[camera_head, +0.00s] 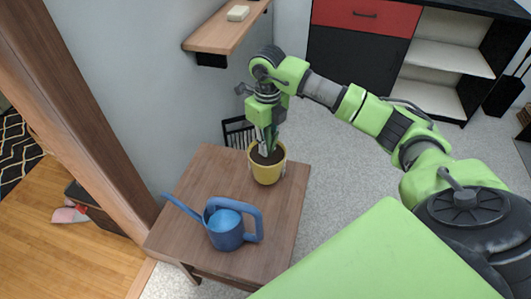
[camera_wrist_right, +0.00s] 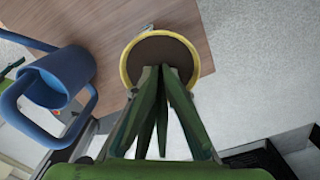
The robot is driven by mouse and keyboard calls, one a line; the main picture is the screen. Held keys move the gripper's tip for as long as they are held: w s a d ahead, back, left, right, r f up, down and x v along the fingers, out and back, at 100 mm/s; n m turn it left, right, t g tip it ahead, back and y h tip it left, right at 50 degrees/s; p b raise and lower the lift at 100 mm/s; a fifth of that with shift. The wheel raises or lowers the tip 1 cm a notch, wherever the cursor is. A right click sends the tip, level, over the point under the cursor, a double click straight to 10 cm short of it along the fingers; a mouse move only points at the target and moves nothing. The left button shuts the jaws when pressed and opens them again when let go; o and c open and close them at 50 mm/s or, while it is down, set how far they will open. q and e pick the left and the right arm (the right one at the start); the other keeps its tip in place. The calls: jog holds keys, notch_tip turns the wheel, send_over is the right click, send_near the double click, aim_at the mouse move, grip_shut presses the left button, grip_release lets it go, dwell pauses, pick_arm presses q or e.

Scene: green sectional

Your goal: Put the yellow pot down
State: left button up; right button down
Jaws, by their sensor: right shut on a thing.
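The yellow pot (camera_head: 266,175) holds dark soil and appears upright at the far end of the small wooden table (camera_head: 205,180). My right gripper (camera_head: 266,148) reaches down from above and is shut on the pot at its rim. In the right wrist view, its green fingers (camera_wrist_right: 164,75) come together over the near rim and soil of the pot (camera_wrist_right: 128,72). I cannot tell whether the pot's base touches the tabletop. My left gripper is not in view.
A blue watering can (camera_head: 226,228) stands on the near part of the table, its spout toward the left. A wooden wall shelf (camera_head: 222,30) with a pale block is above, left of my arm. A dark rack (camera_head: 236,130) stands behind the table.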

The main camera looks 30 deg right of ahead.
jog(key=f, duration=0.3)
jog(key=shift+w+a+f, duration=0.1)
jog(key=shift+w+a, duration=0.05)
jog(key=shift+a, duration=0.1)
jog(key=shift+f, duration=0.1)
jog(key=c, duration=2)
grip_release()
jog(key=shift+f, duration=0.15)
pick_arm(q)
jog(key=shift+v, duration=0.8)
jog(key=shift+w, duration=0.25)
